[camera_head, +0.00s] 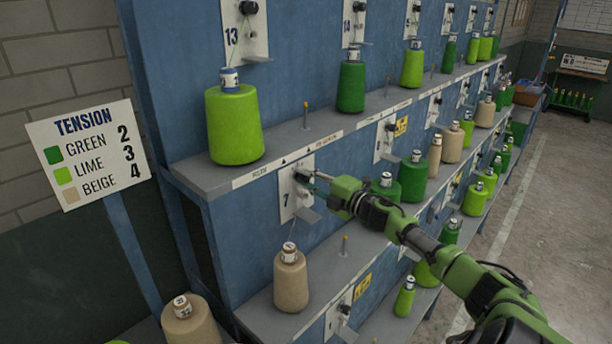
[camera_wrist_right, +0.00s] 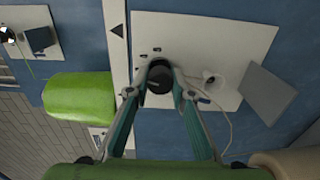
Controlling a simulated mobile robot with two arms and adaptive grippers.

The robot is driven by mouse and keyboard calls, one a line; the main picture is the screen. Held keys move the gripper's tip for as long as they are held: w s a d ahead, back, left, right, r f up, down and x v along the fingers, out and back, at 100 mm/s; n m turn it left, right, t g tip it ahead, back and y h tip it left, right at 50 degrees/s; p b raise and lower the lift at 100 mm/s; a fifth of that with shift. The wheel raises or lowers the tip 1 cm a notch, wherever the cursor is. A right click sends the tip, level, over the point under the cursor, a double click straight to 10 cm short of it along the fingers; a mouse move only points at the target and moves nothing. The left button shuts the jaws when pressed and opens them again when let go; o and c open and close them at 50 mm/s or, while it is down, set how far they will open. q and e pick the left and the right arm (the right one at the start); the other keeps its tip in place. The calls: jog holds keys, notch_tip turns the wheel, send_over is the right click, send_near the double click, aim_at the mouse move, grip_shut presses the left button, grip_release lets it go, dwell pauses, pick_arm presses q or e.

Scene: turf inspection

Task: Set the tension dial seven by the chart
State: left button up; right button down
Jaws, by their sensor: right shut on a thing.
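The tension chart (camera_head: 120,190) at the left reads green 2, lime 3, beige 4. The plate marked 7 (camera_head: 287,203) is on the blue panel, below the upper shelf; it shows pale in the right wrist view (camera_wrist_right: 225,35). Its black dial (camera_wrist_right: 160,76) sits between the fingers of my right gripper (camera_wrist_right: 158,84), which is shut on it. In the head view my right gripper (camera_head: 308,178) reaches the plate from the right and partly hides the dial. The dial's setting is not legible. A beige cone (camera_head: 291,282) stands below plate 7. My left gripper is out of view.
A large lime cone (camera_head: 234,125) stands on the upper shelf (camera_head: 205,178), close above plate 7. Green cones (camera_head: 413,178) stand right of the gripper, near my arm. Open floor (camera_head: 560,200) lies at the right.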

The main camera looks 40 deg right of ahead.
jog(key=m, duration=0.4)
jog(key=shift+r+m, duration=0.1)
jog(key=shift+m, duration=0.3)
dwell(0.4)
jog(key=c, duration=1.8)
grip_release()
jog(key=shift+d, duration=0.1)
jog(key=shift+o, duration=0.2)
jog(key=shift+s, duration=0.75)
jog(key=s+d, duration=0.1)
jog(key=s, duration=0.9)
jog(key=shift+s, duration=0.25)
